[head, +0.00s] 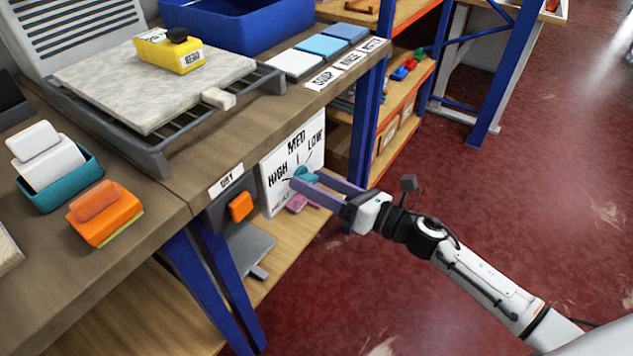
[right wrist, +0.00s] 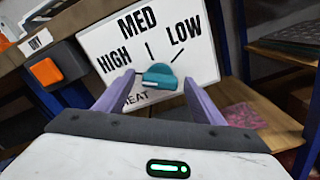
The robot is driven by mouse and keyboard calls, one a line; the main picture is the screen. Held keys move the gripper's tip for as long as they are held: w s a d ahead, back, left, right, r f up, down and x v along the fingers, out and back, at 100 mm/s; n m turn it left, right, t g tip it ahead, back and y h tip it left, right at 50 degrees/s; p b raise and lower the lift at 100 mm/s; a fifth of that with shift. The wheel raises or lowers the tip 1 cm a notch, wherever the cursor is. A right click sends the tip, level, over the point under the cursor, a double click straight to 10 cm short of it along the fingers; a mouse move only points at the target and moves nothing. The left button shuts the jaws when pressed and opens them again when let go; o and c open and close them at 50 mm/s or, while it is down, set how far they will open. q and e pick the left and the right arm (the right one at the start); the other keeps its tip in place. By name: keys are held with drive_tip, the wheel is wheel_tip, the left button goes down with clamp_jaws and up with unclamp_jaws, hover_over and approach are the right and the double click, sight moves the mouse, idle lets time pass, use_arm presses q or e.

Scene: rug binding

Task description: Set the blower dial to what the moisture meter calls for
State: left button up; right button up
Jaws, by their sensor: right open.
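The teal blower dial (head: 304,173) sits on a white panel (head: 270,198) under the bench, marked HIGH, MED and LOW. In the right wrist view the dial (right wrist: 160,76) is below MED, and its knob lies roughly crosswise; I cannot tell which mark it points at. My right gripper (head: 306,180) is open, its two purple fingers on either side of the dial; contact is not clear. The yellow moisture meter (head: 168,50) with a black top lies on the pale rug piece (head: 110,88). Its label seems to say READ; no reading is legible. My left gripper is not in view.
An orange switch (head: 240,206) stands left of the panel, below a small tag. A teal holder (head: 60,188) and an orange block (head: 104,215) are on the bench. Blue posts (head: 378,110) and shelves flank the panel. Red floor at right is clear.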

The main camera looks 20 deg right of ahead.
drive_tip(key=shift+c, duration=0.5)
drive_tip(key=c, duration=1)
